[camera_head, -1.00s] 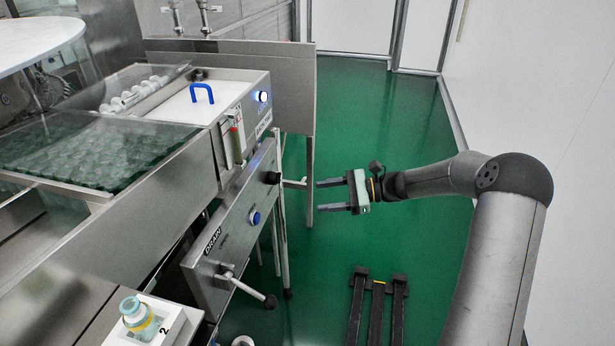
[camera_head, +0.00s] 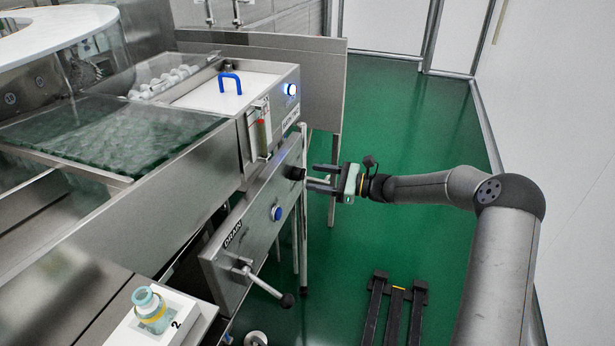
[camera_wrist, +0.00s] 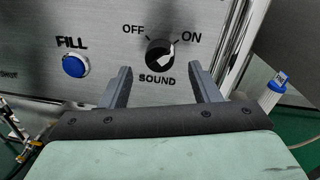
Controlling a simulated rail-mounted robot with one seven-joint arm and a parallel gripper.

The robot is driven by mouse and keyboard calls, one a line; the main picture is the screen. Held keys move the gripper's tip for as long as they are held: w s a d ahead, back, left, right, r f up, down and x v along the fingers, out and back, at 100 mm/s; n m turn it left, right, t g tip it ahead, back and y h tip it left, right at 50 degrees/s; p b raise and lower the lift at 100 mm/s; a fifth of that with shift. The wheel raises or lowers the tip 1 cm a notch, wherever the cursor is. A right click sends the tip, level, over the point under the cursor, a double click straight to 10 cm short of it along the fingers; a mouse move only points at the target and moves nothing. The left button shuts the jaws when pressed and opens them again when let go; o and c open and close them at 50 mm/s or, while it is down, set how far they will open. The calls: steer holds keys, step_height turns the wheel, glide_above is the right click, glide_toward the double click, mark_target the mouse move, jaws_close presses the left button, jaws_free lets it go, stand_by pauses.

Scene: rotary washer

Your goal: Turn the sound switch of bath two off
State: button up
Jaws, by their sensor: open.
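The sound switch (camera_wrist: 160,53) is a round black knob on a steel panel in the wrist view, with OFF at its upper left, ON at its upper right and SOUND below. Its pale pointer mark lies toward the upper right, on the ON side. In the head view the knob (camera_head: 295,173) sticks out from the front panel (camera_head: 262,215). My gripper (camera_wrist: 160,82) is open and empty, with one finger on each side below the knob in the wrist view. The head view also shows my gripper (camera_head: 317,175) close in front of the panel. I cannot tell whether it touches the knob.
A blue FILL button (camera_wrist: 75,66) sits left of the switch. A drain valve handle (camera_head: 265,282) juts out low on the panel.

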mark_target(299, 175)
steer(key=shift+x, duration=1.75)
steer(key=c, duration=1)
steer(key=shift+f+n+b, duration=0.1)
steer(key=shift+n+b, duration=0.2)
steer(key=n+b, duration=0.8)
steer(key=b, duration=0.2)
steer(key=n+t+h+b, duration=0.1)
steer(key=n+b, duration=0.7)
steer(key=b, duration=0.2)
steer(key=shift+s+n, duration=0.1)
steer(key=shift+n, duration=0.2)
